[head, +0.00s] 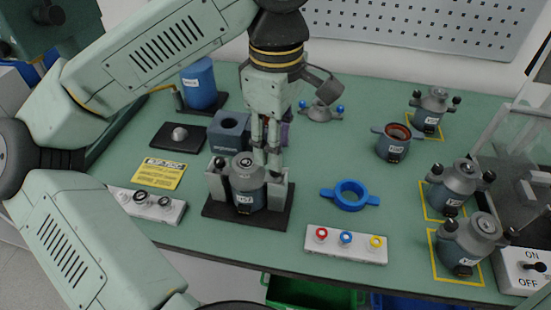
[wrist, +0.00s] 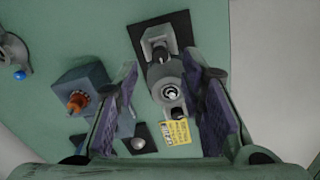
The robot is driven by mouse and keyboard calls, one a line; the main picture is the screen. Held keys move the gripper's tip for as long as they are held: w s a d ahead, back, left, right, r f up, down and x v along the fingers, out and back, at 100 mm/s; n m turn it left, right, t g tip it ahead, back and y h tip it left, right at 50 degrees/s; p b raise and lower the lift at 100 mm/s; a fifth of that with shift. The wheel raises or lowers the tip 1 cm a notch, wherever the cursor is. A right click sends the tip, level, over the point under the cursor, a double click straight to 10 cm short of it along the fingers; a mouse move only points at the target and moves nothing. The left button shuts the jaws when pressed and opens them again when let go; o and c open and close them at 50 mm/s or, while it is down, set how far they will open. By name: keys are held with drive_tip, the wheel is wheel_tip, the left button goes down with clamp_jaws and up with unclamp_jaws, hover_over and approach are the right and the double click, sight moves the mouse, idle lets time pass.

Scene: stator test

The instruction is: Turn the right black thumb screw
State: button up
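A grey motor housing (head: 247,197) with a white label stands upright in a dark-based fixture (head: 215,207) at the front middle. In the wrist view the housing (wrist: 158,74) lies between my fingers, seen from above. The right black thumb screw (wrist: 160,52) shows as a dark knob at its upper side, by the fixture's grey block. In the head view my fingers largely cover that side. The left black thumb screw (head: 209,176) is on the opposite side. My gripper (head: 267,165) points down at the housing's right side. Its purple-padded fingers (wrist: 160,60) are apart, with nothing visibly gripped.
A block with red, blue and yellow buttons (head: 346,243) and a blue ring (head: 349,195) lie to the right. A blue-grey block (head: 229,130) stands close behind the fixture. More housings (head: 468,243) stand at the far right. The table between is clear.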

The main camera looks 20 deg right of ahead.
sight(275, 173)
wheel_tip(275, 173, down, 5)
idle(0.3)
clamp_jaws()
idle(0.4)
